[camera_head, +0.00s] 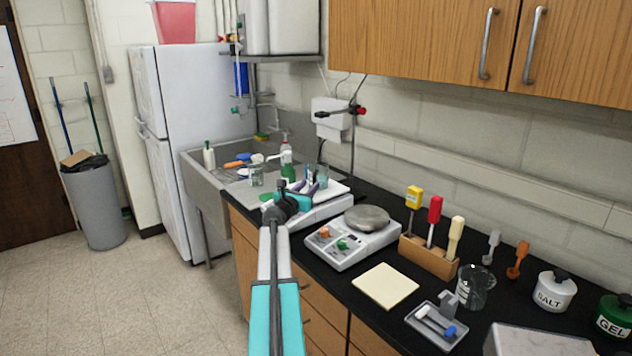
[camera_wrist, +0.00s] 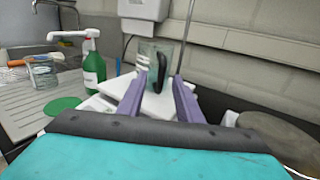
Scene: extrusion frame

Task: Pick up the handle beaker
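The handle beaker (camera_wrist: 149,60), clear glass with a black handle, stands upright on a white surface straight ahead in the wrist view. Its handle faces me. In the head view it appears as a small clear beaker (camera_head: 322,175) just beyond my gripper (camera_head: 305,188). In the wrist view my gripper (camera_wrist: 158,88) has its two purple fingers spread, with the beaker framed between and beyond their tips. The fingers are open and hold nothing. The lower part of the beaker is partly hard to make out.
A green pump bottle (camera_wrist: 93,68) and another clear beaker (camera_head: 257,175) stand to the left by the sink (camera_head: 205,180). A hotplate-like device (camera_head: 352,243) with a round top is to the right. A tool block (camera_head: 428,258) and a glass vessel (camera_head: 474,287) stand farther right.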

